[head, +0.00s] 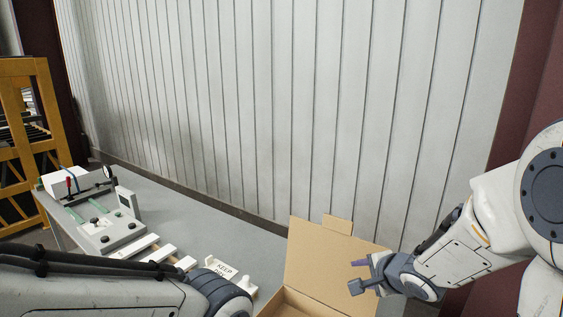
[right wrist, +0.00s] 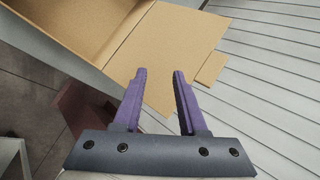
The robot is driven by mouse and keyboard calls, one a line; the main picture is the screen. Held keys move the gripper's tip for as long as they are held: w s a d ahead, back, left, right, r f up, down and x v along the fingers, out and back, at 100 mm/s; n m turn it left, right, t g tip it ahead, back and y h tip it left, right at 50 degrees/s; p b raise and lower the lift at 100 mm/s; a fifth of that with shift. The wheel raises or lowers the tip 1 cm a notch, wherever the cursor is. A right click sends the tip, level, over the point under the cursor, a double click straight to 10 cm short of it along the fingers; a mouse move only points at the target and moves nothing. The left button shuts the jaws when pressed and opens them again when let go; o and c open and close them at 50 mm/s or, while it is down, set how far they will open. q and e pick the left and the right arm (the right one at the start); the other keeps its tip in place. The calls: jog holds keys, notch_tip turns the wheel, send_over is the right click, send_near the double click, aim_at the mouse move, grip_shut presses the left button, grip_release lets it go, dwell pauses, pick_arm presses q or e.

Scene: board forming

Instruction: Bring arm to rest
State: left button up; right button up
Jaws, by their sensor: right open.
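My right gripper (head: 362,275) is at the right of the head view, in front of the right part of the cardboard box's raised flap (head: 325,258). In the right wrist view its two purple fingers (right wrist: 160,75) stand apart with nothing between them. The box flap (right wrist: 165,50) shows beyond the fingertips there. My left arm comes in at the lower left of the head view, and its gripper is not in the picture.
A grey table (head: 215,232) runs along the ribbed wall (head: 290,100). A yellow rack (head: 25,130) stands at the far left.

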jog(key=s+a+f+n+g+b, duration=0.3)
jog(key=s+a+f+n+b, duration=0.1)
jog(key=s+n, duration=0.3)
jog(key=s+a+f+n+g+b, duration=0.3)
jog(key=s+a+f+n+b, duration=0.2)
jog(key=s+n, duration=0.3)
jog(key=s+a+f+n+g+h+b, duration=0.1)
jog(key=s+a+f+n+g+b, duration=0.2)
jog(key=s+n, duration=0.4)
jog(key=s+a+f+b, duration=0.1)
jog(key=s+f, duration=0.1)
jog(key=s, duration=0.4)
jog(key=shift+a+n+b, duration=0.3)
jog(key=shift+n, duration=0.1)
jog(key=shift+f, duration=0.1)
dwell(0.4)
